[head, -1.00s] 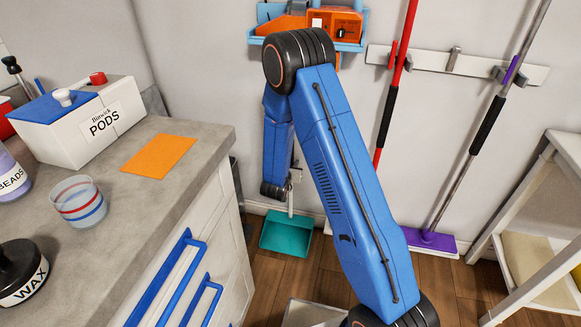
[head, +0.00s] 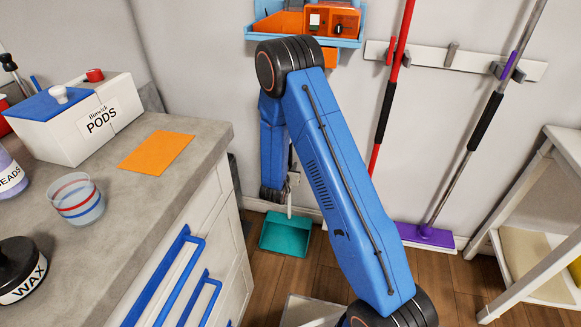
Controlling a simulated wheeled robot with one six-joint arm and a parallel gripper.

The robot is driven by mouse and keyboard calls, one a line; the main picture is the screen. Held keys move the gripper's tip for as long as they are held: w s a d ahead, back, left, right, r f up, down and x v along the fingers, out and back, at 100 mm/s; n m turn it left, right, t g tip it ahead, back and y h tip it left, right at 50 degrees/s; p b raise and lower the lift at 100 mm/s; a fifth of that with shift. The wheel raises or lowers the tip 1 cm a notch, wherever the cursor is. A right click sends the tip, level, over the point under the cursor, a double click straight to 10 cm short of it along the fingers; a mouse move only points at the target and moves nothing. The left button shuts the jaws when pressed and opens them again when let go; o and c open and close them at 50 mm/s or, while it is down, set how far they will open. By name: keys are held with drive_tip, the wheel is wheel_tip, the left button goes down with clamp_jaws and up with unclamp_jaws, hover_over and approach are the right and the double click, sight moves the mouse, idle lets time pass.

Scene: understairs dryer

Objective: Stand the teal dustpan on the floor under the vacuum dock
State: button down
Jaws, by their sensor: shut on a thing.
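The teal dustpan (head: 286,237) is low by the wall, pan downward and its pale handle upright. My gripper (head: 291,183) is shut on the handle, above the pan, and is partly hidden by my arm. The pan is at or just above the wooden floor; I cannot tell whether it touches. A blue wall holder with an orange device (head: 305,28), which looks like the vacuum dock, is on the wall above the dustpan, partly covered by my arm.
A grey counter (head: 190,205) with blue-handled drawers stands at left. A red-handled pole (head: 391,70) and a purple mop (head: 425,235) hang from a wall rail at right. A white shelf unit (head: 540,180) is at far right. Wooden floor shows between them.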

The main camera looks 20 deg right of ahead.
drive_tip(key=shift+f, duration=0.2)
idle(0.7)
drive_tip(key=c, duration=0.7)
unclamp_jaws()
drive_tip(key=s+a, duration=0.6)
drive_tip(key=s, duration=0.3)
drive_tip(key=shift+s+a, duration=0.15)
drive_tip(key=shift+s, duration=0.05)
idle(0.7)
idle(0.7)
